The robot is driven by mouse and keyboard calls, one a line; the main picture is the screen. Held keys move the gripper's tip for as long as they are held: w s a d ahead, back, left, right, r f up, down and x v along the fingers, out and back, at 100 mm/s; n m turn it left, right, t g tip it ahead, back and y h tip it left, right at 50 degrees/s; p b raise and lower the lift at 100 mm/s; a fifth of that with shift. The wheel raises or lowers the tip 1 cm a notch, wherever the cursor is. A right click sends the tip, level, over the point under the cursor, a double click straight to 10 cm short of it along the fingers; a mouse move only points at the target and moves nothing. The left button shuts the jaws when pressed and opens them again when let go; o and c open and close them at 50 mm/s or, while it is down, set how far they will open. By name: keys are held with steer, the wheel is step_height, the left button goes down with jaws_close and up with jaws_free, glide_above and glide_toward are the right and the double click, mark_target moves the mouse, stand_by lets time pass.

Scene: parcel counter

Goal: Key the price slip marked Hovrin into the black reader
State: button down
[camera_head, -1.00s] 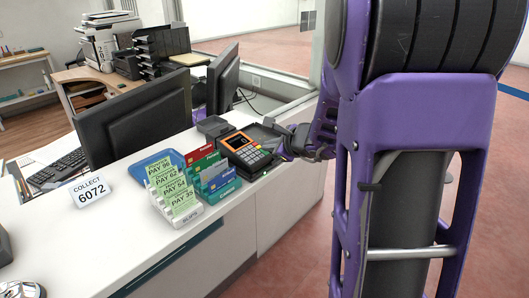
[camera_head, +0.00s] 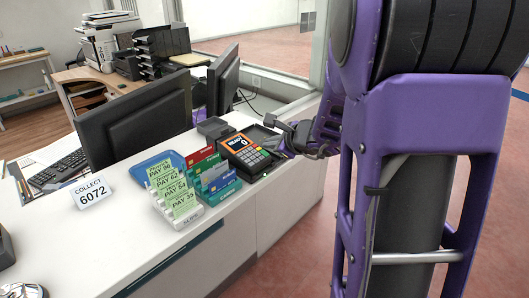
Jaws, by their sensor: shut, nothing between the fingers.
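The green price slips (camera_head: 171,184) stand in a white holder (camera_head: 189,217). They read PAY 96, PAY 62, PAY 54 and PAY 35 from back to front. Their names are too small to read, so I cannot tell which is Hovrin. My gripper (camera_head: 283,145) is shut and empty at the right side of the reader. I cannot tell whether it touches the reader.
A card rack (camera_head: 215,179) with red, green and blue cards stands between the slips and the reader. A blue tray (camera_head: 150,164) lies behind the slips. Monitors (camera_head: 135,122) stand behind. The front counter strip is clear.

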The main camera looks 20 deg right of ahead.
steer(key=r+p, duration=0.2)
steer(key=r, duration=0.1)
steer(key=s+r+p, duration=0.1)
steer(key=shift+d+r, duration=0.25)
steer(key=shift+r, duration=0.05)
